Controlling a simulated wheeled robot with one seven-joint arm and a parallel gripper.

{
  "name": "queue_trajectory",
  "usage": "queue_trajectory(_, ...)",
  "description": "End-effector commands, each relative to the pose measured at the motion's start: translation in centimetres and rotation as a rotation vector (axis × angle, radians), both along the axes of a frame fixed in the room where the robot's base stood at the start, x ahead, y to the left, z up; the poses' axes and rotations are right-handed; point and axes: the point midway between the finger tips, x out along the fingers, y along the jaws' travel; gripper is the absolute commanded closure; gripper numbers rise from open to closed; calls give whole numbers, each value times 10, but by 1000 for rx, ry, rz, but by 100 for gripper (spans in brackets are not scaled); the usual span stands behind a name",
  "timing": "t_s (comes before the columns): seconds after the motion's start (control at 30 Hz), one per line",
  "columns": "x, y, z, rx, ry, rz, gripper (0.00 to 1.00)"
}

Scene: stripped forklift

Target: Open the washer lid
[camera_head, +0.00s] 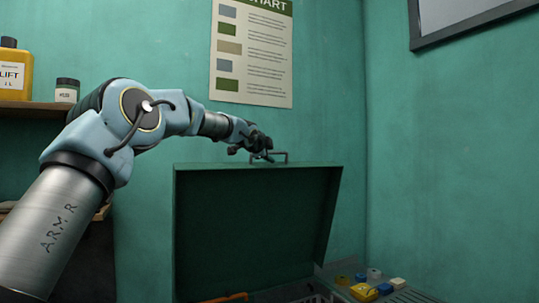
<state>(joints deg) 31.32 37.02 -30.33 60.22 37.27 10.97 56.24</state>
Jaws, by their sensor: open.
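The washer lid (255,232) is a dark green panel that stands raised and tilted up from the washer. A small metal handle (280,155) sits at its top edge. My gripper (262,151) is at the handle, at the end of my arm, which reaches in from the left. Its fingers are small and dark here and stand apart; whether they touch the handle I cannot tell. Only part of the washer's inside shows below the lid, with an orange-handled tool (225,298) at the bottom edge.
A yellow block (364,292) and several small coloured pieces lie on the grey surface at bottom right. A shelf (30,112) at left holds a yellow bottle (14,72) and a small jar (67,91). A chart (252,55) hangs on the teal wall behind.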

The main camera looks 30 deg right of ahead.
Motion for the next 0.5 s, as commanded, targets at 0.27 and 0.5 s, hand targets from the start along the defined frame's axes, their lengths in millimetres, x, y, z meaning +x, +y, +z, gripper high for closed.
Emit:
queue_trajectory(0.27,-7,12,2,-1,-3,1,53)
queue_trajectory(0.5,-33,48,10,-1,-3,3,53)
